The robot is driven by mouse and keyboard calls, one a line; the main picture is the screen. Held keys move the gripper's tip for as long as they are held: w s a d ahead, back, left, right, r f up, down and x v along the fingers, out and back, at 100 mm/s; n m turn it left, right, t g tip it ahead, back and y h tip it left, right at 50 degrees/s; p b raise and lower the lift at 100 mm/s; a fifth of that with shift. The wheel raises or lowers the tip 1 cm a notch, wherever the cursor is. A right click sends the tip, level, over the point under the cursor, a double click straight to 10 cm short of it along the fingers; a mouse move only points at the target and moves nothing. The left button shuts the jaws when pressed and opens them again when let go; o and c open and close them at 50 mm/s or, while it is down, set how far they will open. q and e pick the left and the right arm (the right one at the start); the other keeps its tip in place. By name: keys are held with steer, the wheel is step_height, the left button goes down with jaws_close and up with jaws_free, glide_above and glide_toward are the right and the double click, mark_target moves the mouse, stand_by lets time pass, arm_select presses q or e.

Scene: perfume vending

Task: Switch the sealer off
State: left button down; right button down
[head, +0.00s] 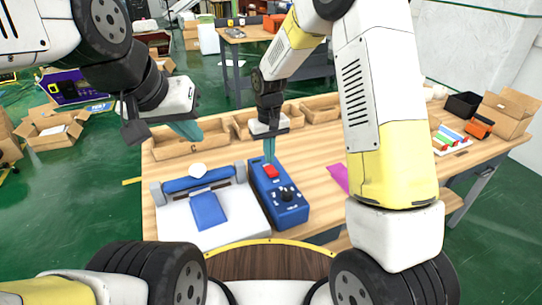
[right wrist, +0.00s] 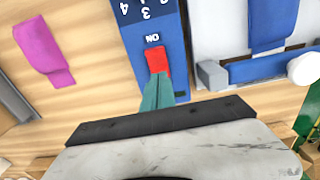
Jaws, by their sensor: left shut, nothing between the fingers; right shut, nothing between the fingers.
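The sealer's blue control box (head: 278,194) stands on the wooden table, with a black knob and a red switch (head: 270,171) on top. The white sealer bed (head: 235,222) with a blue bar and a blue pouch (head: 208,210) lies to its left. My right gripper (head: 269,152) is shut and points down at the red switch. In the right wrist view its fingertips (right wrist: 157,84) are at the near edge of the red switch (right wrist: 156,60), beside the letters "ON"; I cannot tell if they touch. My left gripper (head: 188,130) is shut and empty above the table's left side.
Open cardboard trays (head: 178,145) line the table's back edge. A magenta sheet (head: 339,178) lies right of the control box, partly behind my right arm. A black bin (head: 463,105) and a cardboard box (head: 503,115) stand at the far right.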

mark_target(270, 167)
steer(key=shift+r, duration=2.4)
steer(key=s+d+r+m+t+y, duration=0.1)
steer(key=s+d+r, duration=0.3)
steer(key=r, duration=0.3)
steer(key=s+d+r+m+t, duration=0.1)
steer(key=s+d+r+t, duration=0.1)
steer(key=s+d+r, duration=0.4)
steer(key=s+d+r+m+t, duration=0.1)
steer(key=s+d+r, duration=0.1)
steer(key=s, duration=0.4)
steer(key=s+d+r+m+t+y, duration=0.1)
steer(key=s+d+r+t, duration=0.1)
steer(key=s, duration=0.5)
steer(key=shift+r, duration=0.75)
